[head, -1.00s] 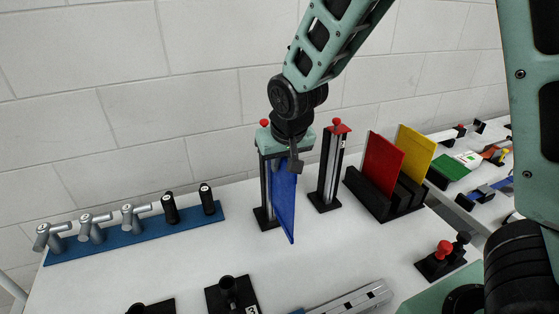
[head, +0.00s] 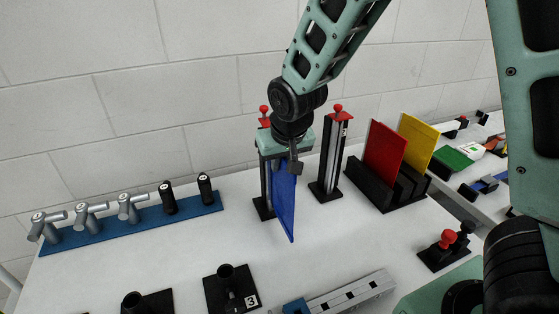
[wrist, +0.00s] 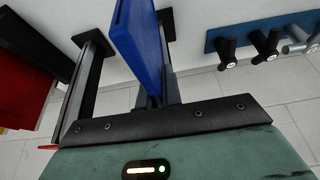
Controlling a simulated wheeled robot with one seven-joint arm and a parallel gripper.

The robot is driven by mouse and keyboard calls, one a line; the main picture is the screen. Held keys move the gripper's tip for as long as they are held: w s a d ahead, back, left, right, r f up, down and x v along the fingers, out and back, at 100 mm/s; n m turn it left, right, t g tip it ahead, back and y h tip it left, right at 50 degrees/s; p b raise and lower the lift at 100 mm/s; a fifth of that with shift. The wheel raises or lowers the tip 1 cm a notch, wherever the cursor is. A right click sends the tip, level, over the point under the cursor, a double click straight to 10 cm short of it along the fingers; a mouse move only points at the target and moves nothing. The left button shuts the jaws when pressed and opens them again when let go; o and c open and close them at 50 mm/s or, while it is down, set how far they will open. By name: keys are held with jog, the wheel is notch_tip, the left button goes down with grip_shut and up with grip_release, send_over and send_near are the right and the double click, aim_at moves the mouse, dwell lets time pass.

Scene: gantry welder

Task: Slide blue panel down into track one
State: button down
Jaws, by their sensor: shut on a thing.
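The blue panel (head: 284,205) hangs upright from my gripper (head: 285,152), which is shut on its top edge. In the wrist view the panel (wrist: 138,40) extends away from my gripper (wrist: 163,88). In the head view a dark upright post (head: 264,190) with a red knob stands directly behind and left of the panel. A second post (head: 330,160) with a red knob stands to the right, apart from the panel. My gripper hides part of the left post. I cannot tell whether the panel touches a post or sits in a groove.
A black rack (head: 358,183) holds a red panel (head: 384,150) and a yellow panel (head: 417,143) at the right. A blue strip (head: 140,225) with several torches and handles lies left. Black holders (head: 229,292) and a rail (head: 350,292) are in front. White table shows between them.

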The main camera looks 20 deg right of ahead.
jog(key=shift+f, duration=0.4)
jog(key=c, duration=1.5)
grip_release()
jog(key=v, duration=1.7)
jog(key=s+a+f+n+g, duration=0.2)
jog(key=s+a+f+n, duration=0.1)
jog(key=s, duration=0.7)
jog(key=s+a+f+n+g, duration=0.2)
jog(key=s+a+f+n, duration=0.1)
jog(key=s+f, duration=0.5)
jog(key=shift+s+a+f+n+g+y+b, duration=0.15)
jog(key=shift+s+n+g+y+b, duration=0.15)
jog(key=shift+s+n, duration=0.7)
